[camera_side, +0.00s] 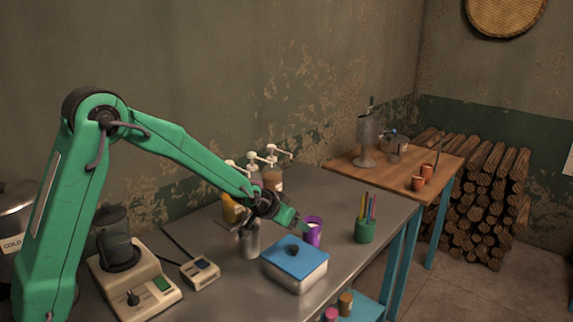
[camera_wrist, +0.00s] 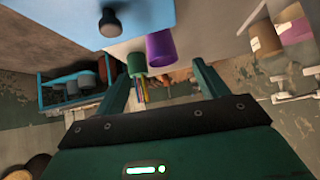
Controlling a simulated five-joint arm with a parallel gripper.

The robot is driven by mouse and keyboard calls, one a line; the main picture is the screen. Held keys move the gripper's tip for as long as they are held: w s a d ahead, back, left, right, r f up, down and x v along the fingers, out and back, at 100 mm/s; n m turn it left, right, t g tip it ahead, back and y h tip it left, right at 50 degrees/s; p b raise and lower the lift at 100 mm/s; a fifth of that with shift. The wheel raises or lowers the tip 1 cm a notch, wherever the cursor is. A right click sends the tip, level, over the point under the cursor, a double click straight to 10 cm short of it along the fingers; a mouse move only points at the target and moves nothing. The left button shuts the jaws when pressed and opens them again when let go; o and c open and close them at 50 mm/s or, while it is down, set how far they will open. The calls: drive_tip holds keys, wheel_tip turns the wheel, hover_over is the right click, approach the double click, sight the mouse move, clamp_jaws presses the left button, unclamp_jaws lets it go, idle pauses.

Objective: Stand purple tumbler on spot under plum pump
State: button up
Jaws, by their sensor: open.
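The purple tumbler (camera_side: 314,233) stands upright on the metal bench, just right of my gripper (camera_side: 296,222) in the side view. In the wrist view the purple tumbler (camera_wrist: 160,48) shows beyond and between the fingertips of my gripper (camera_wrist: 160,72). My gripper is open, with nothing seen between its fingers. Several pump bottles with white pump heads (camera_side: 252,157) stand in a row behind my forearm, partly hidden by it. I cannot clearly tell which is the plum one, and the spot under it is hidden.
A blue-lidded box (camera_side: 295,267) sits in front of the tumbler. A green cup of pencils (camera_side: 365,231) stands to its right. The bench beyond the tumbler looks clear.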

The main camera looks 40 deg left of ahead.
idle(0.3)
drive_tip(key=shift+s+r, duration=0.35)
drive_tip(key=shift+r, duration=0.1)
drive_tip(key=s+r+g, duration=0.1)
drive_tip(key=s+r, duration=0.3)
drive_tip(key=s, duration=0.7)
drive_tip(key=s+r+g, duration=0.1)
drive_tip(key=s+r, duration=0.2)
drive_tip(key=s, duration=0.8)
drive_tip(key=s+r+g, duration=0.1)
drive_tip(key=s+r, duration=0.3)
drive_tip(key=s, duration=0.8)
drive_tip(key=shift+r+n+g, duration=0.3)
drive_tip(key=shift+r, duration=0.05)
drive_tip(key=shift+c, duration=1)
